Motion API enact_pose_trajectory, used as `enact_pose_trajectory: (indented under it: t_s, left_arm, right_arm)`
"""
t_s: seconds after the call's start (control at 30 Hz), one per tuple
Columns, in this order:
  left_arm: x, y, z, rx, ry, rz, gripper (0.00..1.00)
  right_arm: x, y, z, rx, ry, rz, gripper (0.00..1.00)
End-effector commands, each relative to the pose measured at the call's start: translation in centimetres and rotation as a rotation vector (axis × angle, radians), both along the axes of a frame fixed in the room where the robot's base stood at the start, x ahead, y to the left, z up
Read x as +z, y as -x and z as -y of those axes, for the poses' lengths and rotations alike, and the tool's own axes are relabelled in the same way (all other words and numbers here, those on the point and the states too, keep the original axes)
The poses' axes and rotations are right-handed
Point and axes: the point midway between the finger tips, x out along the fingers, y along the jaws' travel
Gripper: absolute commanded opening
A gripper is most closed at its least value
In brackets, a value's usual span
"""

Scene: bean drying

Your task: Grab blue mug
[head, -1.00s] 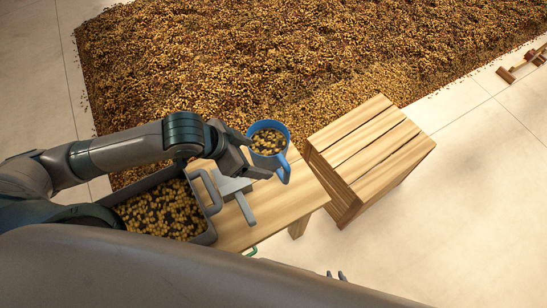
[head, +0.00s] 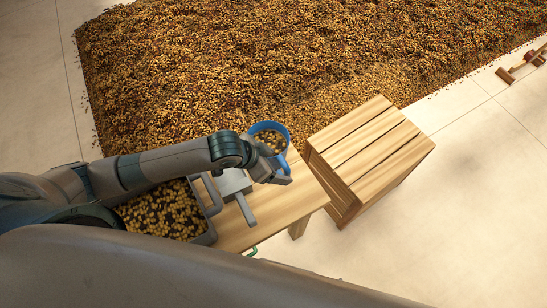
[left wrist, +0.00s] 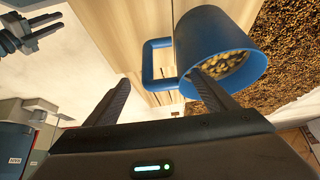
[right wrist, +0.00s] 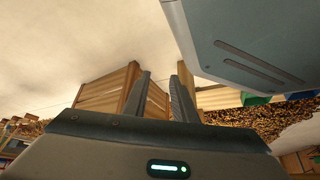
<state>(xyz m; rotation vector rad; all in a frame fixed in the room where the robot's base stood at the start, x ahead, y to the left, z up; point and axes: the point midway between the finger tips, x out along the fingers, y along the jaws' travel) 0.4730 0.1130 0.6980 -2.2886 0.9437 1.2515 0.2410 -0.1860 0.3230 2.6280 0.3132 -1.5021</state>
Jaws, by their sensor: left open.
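The blue mug (head: 284,133), filled with beans, stands at the far right end of the low wooden table. My left gripper (head: 285,178) is open at the near side of the mug, by its handle. In the left wrist view the mug (left wrist: 205,35) shows its blue handle (left wrist: 147,62) between my spread left fingers (left wrist: 163,82). The right-hand finger overlaps the mug's rim, and I cannot tell whether it touches.
A bean-filled grey tray (head: 212,197) and a grey scoop-like tool (head: 240,195) are on the wooden table (head: 285,205). A slatted wooden crate (head: 370,155) stands close right of the mug. A large bean bed (head: 280,60) lies behind.

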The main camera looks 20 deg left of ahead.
Motion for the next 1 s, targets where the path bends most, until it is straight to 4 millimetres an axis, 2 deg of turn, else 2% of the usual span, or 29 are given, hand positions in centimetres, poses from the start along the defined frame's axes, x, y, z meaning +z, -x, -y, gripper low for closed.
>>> enact_pose_trajectory:
  t_s: [0.47,0.63,0.83,1.0]
  left_arm:
    - [-0.4,-0.3,0.2,0.000,0.001,0.001,0.78]
    - [-1.7,-1.0,0.7,0.001,0.000,-0.001,0.78]
    - [-3.7,-2.0,1.5,0.001,0.000,0.000,0.78]
    - [-4.5,-2.3,1.8,0.001,0.000,0.001,0.78]
  right_arm:
    - [0.2,-0.2,0.0,0.000,-0.001,0.003,0.25]
    - [0.2,0.4,0.2,0.000,0.004,-0.014,0.25]
    - [-0.8,2.3,0.8,-0.001,0.017,-0.060,0.25]
    - [-0.9,2.6,1.0,-0.001,0.019,-0.066,0.25]
